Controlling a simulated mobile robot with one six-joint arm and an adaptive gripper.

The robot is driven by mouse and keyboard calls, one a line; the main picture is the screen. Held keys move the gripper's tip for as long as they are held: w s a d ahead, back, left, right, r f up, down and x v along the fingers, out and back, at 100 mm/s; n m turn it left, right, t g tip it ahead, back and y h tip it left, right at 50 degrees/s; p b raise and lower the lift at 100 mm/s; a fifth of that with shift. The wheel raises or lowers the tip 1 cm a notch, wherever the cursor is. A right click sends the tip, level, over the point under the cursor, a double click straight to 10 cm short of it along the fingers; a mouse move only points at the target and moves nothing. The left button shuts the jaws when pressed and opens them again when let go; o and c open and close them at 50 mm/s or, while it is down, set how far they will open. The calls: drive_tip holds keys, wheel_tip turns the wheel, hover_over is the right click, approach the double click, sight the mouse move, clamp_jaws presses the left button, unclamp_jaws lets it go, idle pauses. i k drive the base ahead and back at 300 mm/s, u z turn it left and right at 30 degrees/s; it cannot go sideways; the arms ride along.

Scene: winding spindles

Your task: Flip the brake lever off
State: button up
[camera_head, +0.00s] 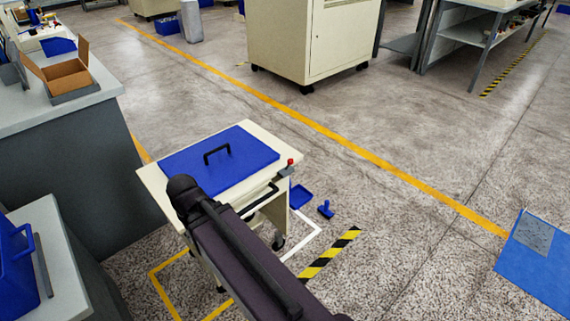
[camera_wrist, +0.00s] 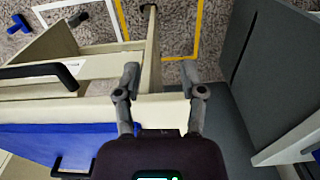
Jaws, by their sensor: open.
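A cream cart (camera_head: 259,134) with a blue lid (camera_head: 240,160) stands on the floor in the head view. A small red knob (camera_head: 290,162) sits at its right edge; I cannot tell whether it belongs to the brake lever. I make out no clear brake lever in either view. My gripper (camera_wrist: 160,82) is open and empty in the wrist view, over the cream edge of the cart (camera_wrist: 95,108). In the head view my arm covers part of the cart and hides the gripper. A black bar handle (camera_wrist: 45,74) shows at left in the wrist view.
A grey-sided bench (camera_head: 60,150) with an open cardboard box stands left of the cart. A dark grey cabinet side (camera_wrist: 270,70) is close at right in the wrist view. A blue dustpan (camera_head: 301,196) and blue brush (camera_head: 326,209) lie right of the cart.

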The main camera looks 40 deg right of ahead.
sight(290, 162)
drive_tip(key=z, duration=0.85)
drive_tip(key=k, duration=0.5)
drive_tip(key=u, duration=0.25)
